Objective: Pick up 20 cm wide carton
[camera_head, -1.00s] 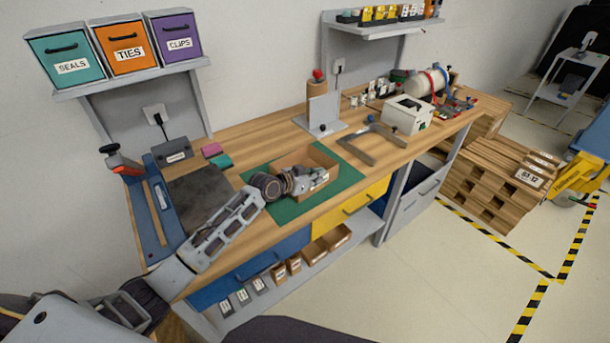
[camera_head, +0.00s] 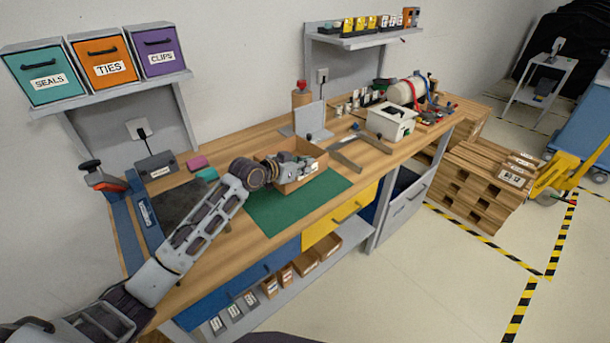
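The open brown cardboard carton (camera_head: 289,184) is over the rear part of the green mat (camera_head: 300,206) on the wooden workbench. It looks raised off the mat, though its underside is hidden. My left arm reaches in from the left, and my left gripper (camera_head: 309,164) is at the carton, its fingers closed on a carton wall. The gripper covers part of the carton's opening, and the contents are hard to make out. My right gripper is not in view.
A grey angled frame (camera_head: 361,153) and a white box (camera_head: 391,122) are on the bench to the right. A grey upright plate (camera_head: 310,117) stands behind the carton. Pink and teal blocks lie left of it. The front of the mat is clear.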

